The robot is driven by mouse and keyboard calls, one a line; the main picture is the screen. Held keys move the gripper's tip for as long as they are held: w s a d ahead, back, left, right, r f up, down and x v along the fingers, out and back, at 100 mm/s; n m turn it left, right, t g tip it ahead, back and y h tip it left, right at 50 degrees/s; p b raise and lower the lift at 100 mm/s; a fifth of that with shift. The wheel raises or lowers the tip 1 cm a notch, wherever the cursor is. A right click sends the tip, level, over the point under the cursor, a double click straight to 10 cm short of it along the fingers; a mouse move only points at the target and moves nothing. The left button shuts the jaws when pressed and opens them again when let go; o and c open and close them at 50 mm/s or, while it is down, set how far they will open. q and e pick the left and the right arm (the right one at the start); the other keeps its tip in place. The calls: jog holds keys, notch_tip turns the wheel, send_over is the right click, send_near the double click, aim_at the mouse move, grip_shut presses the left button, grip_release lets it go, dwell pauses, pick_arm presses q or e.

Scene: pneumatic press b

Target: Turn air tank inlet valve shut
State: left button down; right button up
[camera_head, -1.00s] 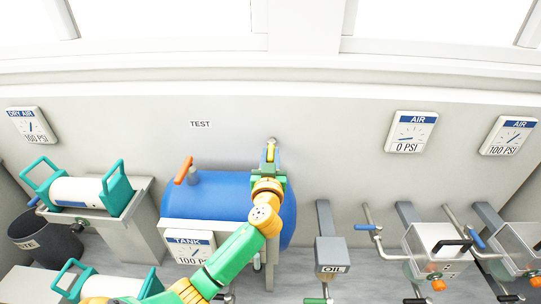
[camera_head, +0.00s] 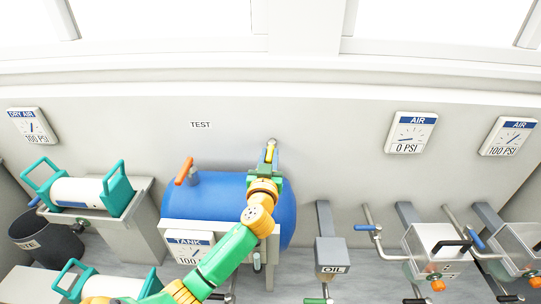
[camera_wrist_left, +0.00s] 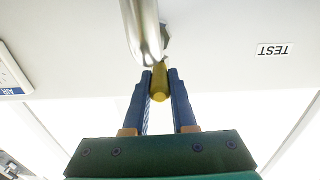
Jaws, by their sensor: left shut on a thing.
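The blue air tank (camera_head: 225,208) stands against the wall in the middle of the head view. Above its right end, a silver pipe (camera_wrist_left: 142,25) comes from the wall, with a yellow valve handle (camera_head: 269,154) on it. My left gripper (camera_head: 267,168) is shut on this handle. In the left wrist view, the blue fingers of my left gripper (camera_wrist_left: 160,76) close on both sides of the yellow handle (camera_wrist_left: 160,85). My left forearm hides part of the tank's front. My right gripper is not in view.
An orange valve handle (camera_head: 184,170) stands on the tank's left end. The tank gauge (camera_head: 188,249) sits in front. An oil box (camera_head: 331,252) and clear containers (camera_head: 437,247) with pipes stand to the right. A teal-handled cylinder (camera_head: 78,190) lies at left.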

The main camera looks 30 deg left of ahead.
pick_arm(q)
jog(key=shift+s+a+m+t+h+p, duration=0.25)
jog(key=shift+a+m+h, duration=0.45)
jog(key=shift+m+h, duration=1)
jog(key=shift+w+a+m+t+h, duration=0.1)
jog(key=shift+a+m+t+h, duration=0.55)
jog(key=shift+h, duration=1.8)
jog(key=shift+s+a+m+h+p, duration=0.15)
jog(key=shift+a+m+h, duration=0.6)
jog(key=shift+m+h, duration=1.15)
jog(key=shift+r+h, duration=0.1)
jog(key=shift+h, duration=0.25)
jog(key=c, duration=0.7)
grip_release()
jog(key=shift+w, duration=0.1)
jog(key=shift+p+v, duration=1.1)
jog(key=shift+v, duration=2.45)
